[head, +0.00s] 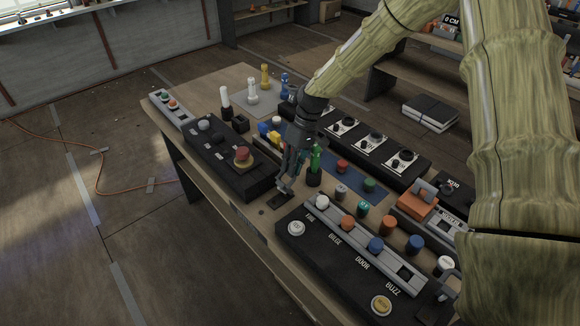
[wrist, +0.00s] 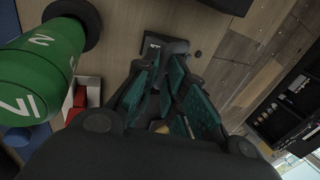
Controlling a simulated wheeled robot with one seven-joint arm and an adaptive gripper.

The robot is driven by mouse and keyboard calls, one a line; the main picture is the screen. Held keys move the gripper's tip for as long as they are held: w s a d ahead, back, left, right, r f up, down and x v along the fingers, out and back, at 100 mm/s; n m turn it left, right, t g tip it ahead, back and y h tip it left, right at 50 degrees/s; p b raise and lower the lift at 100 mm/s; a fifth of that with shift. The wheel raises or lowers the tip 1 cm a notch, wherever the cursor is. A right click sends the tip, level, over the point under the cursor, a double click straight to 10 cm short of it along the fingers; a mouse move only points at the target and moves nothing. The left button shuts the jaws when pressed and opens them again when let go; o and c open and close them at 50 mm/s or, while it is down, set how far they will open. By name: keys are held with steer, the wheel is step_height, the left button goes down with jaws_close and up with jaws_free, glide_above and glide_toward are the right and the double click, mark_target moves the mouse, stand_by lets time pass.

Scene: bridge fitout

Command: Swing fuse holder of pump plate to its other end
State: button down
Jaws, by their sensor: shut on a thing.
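My gripper (head: 285,187) points down at the table's front edge, with its fingertips at a small dark plate (head: 280,202), which I take for the pump plate. In the wrist view the dark plate (wrist: 165,44) lies just past the fingertips. My gripper (wrist: 163,68), with teal finger pads, is closed low over it. The fuse holder is mostly hidden between the fingers, so its tilt and which end it lies toward cannot be told. No pump label is readable.
A green knobbed handle (head: 315,160) stands close beside the gripper, and looms large at left in the wrist view (wrist: 40,70). A black box with a red mushroom button (head: 243,155) is on the left. A black button panel (head: 345,262) is at front right.

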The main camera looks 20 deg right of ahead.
steer(key=shift+s+d+f, duration=0.2)
steer(key=shift+s+f, duration=0.1)
steer(key=shift+f, duration=0.3)
steer(key=c, duration=1.5)
jaws_free()
steer(key=shift+w+f, duration=0.15)
steer(key=shift+w, duration=0.05)
steer(key=shift+r, duration=0.25)
steer(key=v, duration=1.2)
steer(key=shift+w, duration=0.25)
